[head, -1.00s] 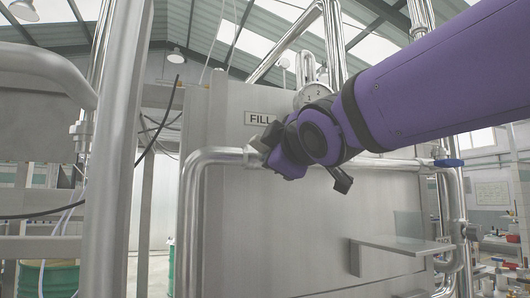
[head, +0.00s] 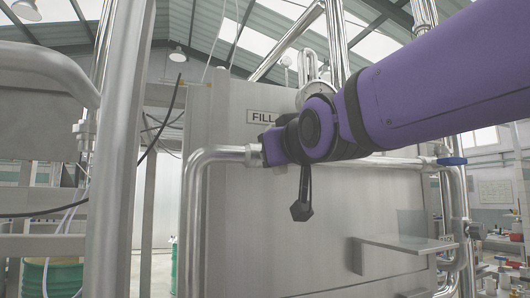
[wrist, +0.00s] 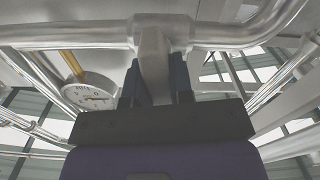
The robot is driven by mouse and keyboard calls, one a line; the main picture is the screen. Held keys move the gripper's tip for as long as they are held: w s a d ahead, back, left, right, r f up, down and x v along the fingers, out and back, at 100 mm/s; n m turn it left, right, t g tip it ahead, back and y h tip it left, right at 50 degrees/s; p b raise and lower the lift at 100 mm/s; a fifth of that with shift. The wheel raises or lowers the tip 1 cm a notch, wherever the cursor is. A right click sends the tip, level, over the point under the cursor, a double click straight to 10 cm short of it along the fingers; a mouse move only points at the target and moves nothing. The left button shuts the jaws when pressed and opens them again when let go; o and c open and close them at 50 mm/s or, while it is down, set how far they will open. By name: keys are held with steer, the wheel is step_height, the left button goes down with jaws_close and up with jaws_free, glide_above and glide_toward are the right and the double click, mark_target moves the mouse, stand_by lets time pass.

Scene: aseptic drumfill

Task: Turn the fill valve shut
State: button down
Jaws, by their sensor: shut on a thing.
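My gripper (head: 268,148) is at the horizontal steel pipe, just below the FILL sign (head: 261,117). In the wrist view my gripper (wrist: 158,88) has its two dark fingers on either side of a pale grey valve handle (wrist: 154,50), shut on it. The handle comes out from the fill valve's body (wrist: 160,24) on the pipe, roughly in line with my fingers. In the head view my wrist hides the handle and valve.
A round dial gauge (head: 316,90) is just above my wrist; it also shows in the wrist view (wrist: 90,92). A blue handle (head: 451,161) sits on the pipe's right end. A small shelf (head: 400,247) juts out below. A thick vertical pipe (head: 124,170) stands left.

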steer(key=shift+f+m, duration=0.1)
steer(key=shift+m, duration=1)
steer(key=c, duration=1)
jaws_free()
steer(key=shift+s, duration=0.15)
steer(key=v, duration=1)
steer(key=shift+s, duration=0.25)
